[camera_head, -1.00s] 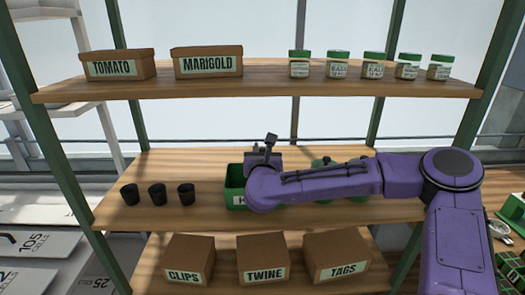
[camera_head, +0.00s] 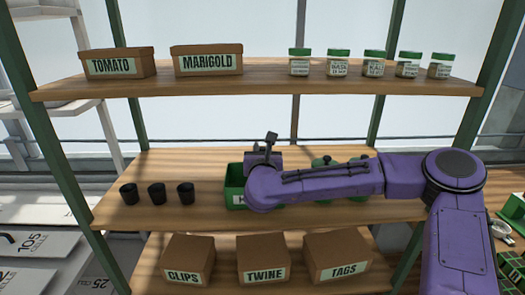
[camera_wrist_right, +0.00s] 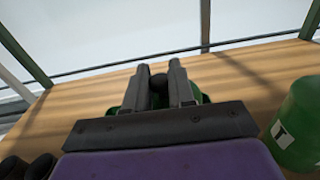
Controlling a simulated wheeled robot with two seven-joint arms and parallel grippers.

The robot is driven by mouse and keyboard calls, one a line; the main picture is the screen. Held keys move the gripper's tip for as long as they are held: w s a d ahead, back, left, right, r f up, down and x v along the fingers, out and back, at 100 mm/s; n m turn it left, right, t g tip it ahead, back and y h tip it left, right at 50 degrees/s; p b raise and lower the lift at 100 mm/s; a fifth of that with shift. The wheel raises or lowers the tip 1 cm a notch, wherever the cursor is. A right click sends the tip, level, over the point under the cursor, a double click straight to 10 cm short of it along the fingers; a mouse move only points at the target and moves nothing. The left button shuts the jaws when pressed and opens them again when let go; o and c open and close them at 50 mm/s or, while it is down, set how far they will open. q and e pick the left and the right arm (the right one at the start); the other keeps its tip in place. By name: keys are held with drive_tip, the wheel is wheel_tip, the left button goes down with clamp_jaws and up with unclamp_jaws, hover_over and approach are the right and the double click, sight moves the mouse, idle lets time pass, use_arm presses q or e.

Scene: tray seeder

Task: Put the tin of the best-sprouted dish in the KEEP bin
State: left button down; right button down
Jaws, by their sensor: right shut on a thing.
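My right gripper (camera_wrist_right: 161,78) is shut on a small dark round thing (camera_wrist_right: 159,92) between its fingers. I cannot tell whether it is a tin; its lower part is hidden. In the head view my purple right arm hides the fingers. A green bin (camera_head: 235,184) stands on the middle shelf at the wrist, its label mostly covered, with only its first letter or so showing. Green parts show just behind the gripper in the wrist view, beyond its dark base. No sprouted dish can be made out. My left gripper is not in view.
Several black pots (camera_head: 157,194) stand left on the middle shelf (camera_head: 150,218). Green rounded containers (camera_head: 325,163) are partly behind my arm; one (camera_wrist_right: 296,125) is close right of the gripper. Above are boxes (camera_head: 207,62) and jars (camera_head: 338,65); below, cartons (camera_head: 263,258).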

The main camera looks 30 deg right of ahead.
drive_tip(key=shift+f+b, duration=0.25)
drive_tip(key=shift+b, duration=1)
idle(1.0)
idle(0.3)
drive_tip(key=shift+c, duration=2)
unclamp_jaws()
drive_tip(key=shift+r, duration=0.1)
drive_tip(key=shift+r+p, duration=1.7)
drive_tip(key=shift+r, duration=1.8)
drive_tip(key=shift+c, duration=0.3)
clamp_jaws()
